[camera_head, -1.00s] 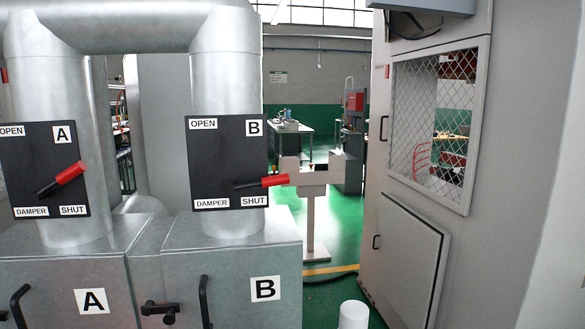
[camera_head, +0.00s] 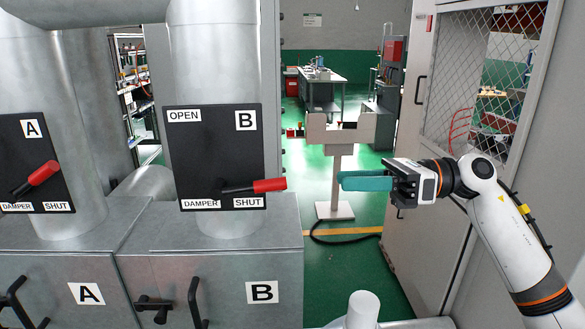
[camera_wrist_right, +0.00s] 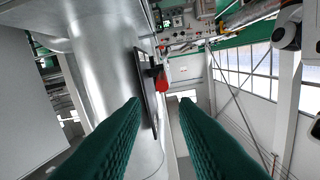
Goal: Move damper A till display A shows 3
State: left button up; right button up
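Damper A is a black plate (camera_head: 32,150) on the left pipe, cut by the left edge in the head view. Its lever (camera_head: 38,176) has a red grip pointing up and right, above the SHUT label. No display A or reading is visible. My right gripper (camera_head: 343,181) is far to the right of damper A, in free air right of damper B, its teal fingers pointing left. The right wrist view shows the fingers (camera_wrist_right: 160,103) apart with nothing between them. Beyond them is a black plate (camera_wrist_right: 146,85), nearly edge-on, with a red grip (camera_wrist_right: 161,80). My left gripper is out of view.
Damper B's plate (camera_head: 212,150) stands between my right gripper and damper A; its red-gripped lever (camera_head: 262,186) sticks out right near SHUT. Metal boxes (camera_head: 220,270) with black handles stand below. A stand (camera_head: 337,180) is behind the gripper. A mesh-window cabinet (camera_head: 425,230) is at right.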

aim_at(283, 182)
jog(key=a+p, duration=0.4)
jog(key=a, duration=0.6)
jog(key=shift+a+r, duration=0.15)
jog(key=shift+a, duration=0.8)
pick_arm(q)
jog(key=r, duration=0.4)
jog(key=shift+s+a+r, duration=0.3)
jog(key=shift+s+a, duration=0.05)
pick_arm(e)
jog(key=shift+d, duration=0.1)
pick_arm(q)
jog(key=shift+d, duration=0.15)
pick_arm(e)
grip_shut()
